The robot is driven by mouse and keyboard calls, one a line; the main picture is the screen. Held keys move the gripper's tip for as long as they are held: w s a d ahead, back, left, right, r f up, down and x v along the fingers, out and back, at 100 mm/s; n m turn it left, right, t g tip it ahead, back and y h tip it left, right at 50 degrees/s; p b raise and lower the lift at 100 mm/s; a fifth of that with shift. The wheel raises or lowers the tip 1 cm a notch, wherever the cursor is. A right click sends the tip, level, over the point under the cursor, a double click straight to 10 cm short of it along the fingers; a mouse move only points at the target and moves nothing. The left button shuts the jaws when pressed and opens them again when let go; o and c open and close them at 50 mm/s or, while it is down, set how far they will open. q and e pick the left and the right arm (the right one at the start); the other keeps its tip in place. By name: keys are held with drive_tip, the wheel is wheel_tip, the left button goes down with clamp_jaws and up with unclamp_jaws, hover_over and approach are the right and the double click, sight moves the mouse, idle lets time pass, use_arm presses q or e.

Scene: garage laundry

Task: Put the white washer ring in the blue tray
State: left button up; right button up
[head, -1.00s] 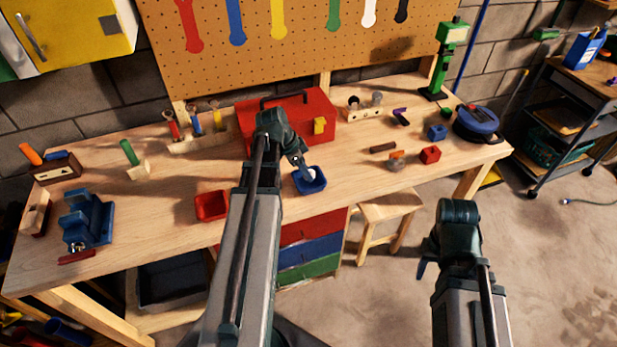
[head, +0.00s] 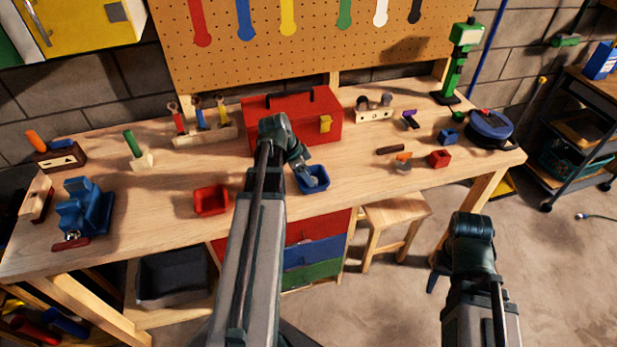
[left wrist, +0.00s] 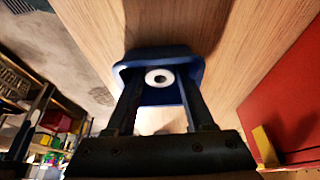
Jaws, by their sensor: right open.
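The blue tray (head: 314,180) stands on the workbench, in front of the red toolbox. My left gripper (head: 308,172) reaches down to it from the left. In the left wrist view the white washer ring (left wrist: 160,77) shows against the inside of the blue tray (left wrist: 192,66). It lies between the tips of my left gripper (left wrist: 161,82), whose fingers stand apart. I cannot tell whether they touch the ring or whether it rests on the tray floor. My right gripper (head: 437,275) is open, low in front of the bench and away from the tray.
A red tray (head: 210,201) stands to the left of the blue tray. The red toolbox (head: 290,120) is close behind the gripper. A red block (head: 439,159) and other small parts lie to the right. A wooden stool (head: 396,212) stands below the bench edge.

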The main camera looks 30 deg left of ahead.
use_arm(q)
drive_tip(key=shift+r, duration=0.2)
drive_tip(key=shift+s+a+r+p, duration=0.1)
drive_tip(key=shift+s+r+p, duration=0.05)
drive_tip(key=shift+r+p, duration=0.5)
drive_tip(key=p+v, duration=1)
drive_tip(key=shift+r, duration=0.3)
drive_tip(key=shift+a, duration=0.1)
drive_tip(key=s+d+n+g+y, duration=0.2)
drive_tip(key=s+d, duration=0.1)
drive_tip(key=d, duration=1.5)
drive_tip(key=s+d+f+n+g+y, duration=0.1)
drive_tip(key=s+d, duration=0.3)
drive_tip(key=d, duration=1.3)
drive_tip(key=shift+d+f+n+g+y, duration=0.3)
drive_tip(key=shift+d+n+g+y, duration=0.15)
drive_tip(key=shift+y, duration=0.25)
